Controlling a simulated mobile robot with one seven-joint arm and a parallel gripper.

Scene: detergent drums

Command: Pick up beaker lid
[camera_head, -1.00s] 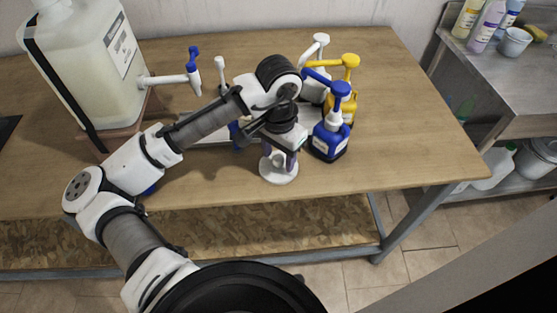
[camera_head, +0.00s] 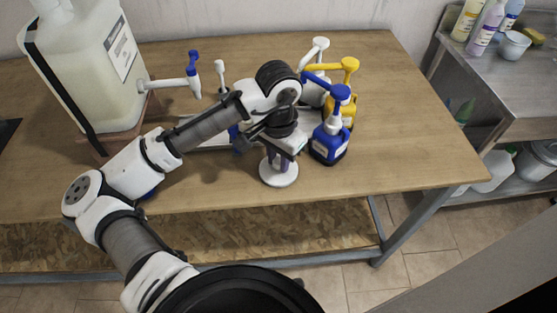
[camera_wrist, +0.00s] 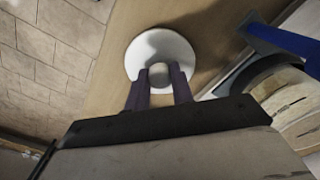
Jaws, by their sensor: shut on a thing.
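The beaker lid is a round white disc with a small knob; in the head view the lid (camera_head: 279,176) shows beneath my gripper near the table's front edge. In the wrist view the lid (camera_wrist: 162,50) lies in front of the fingers, its knob between the fingertips. My gripper (camera_head: 279,163) points down at the lid, and in the wrist view the two dark fingers (camera_wrist: 159,78) are shut on the knob. The lid looks level. I cannot tell whether it touches the table or is slightly above it.
A large jug with a tap (camera_head: 90,70) stands at the left. The table's right part is clear.

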